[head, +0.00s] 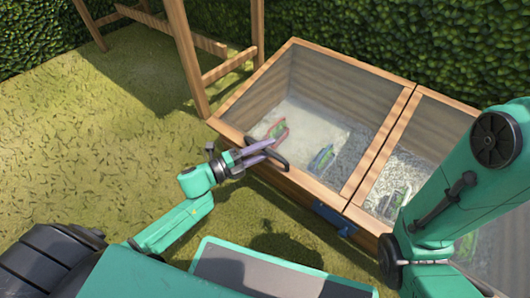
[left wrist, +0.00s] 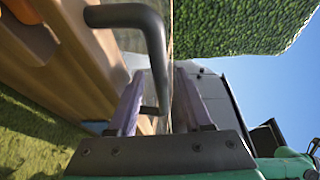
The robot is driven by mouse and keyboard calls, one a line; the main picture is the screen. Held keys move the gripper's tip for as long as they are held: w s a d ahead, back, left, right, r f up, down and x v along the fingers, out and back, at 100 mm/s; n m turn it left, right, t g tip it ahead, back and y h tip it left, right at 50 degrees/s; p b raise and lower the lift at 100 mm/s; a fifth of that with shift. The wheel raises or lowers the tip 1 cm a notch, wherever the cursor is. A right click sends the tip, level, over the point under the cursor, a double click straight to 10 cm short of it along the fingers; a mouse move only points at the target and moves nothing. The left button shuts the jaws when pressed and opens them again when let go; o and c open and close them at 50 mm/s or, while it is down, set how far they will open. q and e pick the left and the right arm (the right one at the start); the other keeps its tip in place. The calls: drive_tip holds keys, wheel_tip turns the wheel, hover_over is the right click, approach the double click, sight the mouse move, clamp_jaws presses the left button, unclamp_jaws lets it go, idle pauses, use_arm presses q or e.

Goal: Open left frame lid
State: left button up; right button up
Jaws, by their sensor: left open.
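The left frame lid (head: 347,51) is a wood-edged clear panel lying shut over the left half of the wooden cold frame. A dark bent handle (head: 284,164) sits at its front edge. My left gripper (head: 275,148), with purple fingers, is open at this handle. In the left wrist view the handle (left wrist: 156,50) runs down between the two open fingers (left wrist: 160,100). I cannot tell whether either finger touches it. My right arm comes in at the right of the head view, but its gripper is out of view.
Packets with red (head: 277,130) and green-blue (head: 321,158) colours show through the left lid. The right frame lid (head: 440,120) adjoins it. A blue fitting (head: 334,218) is on the front wall. A wooden post (head: 187,55) stands at the left corner; a hedge (head: 400,40) is behind.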

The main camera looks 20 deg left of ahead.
use_arm(q)
clamp_jaws()
idle(1.4)
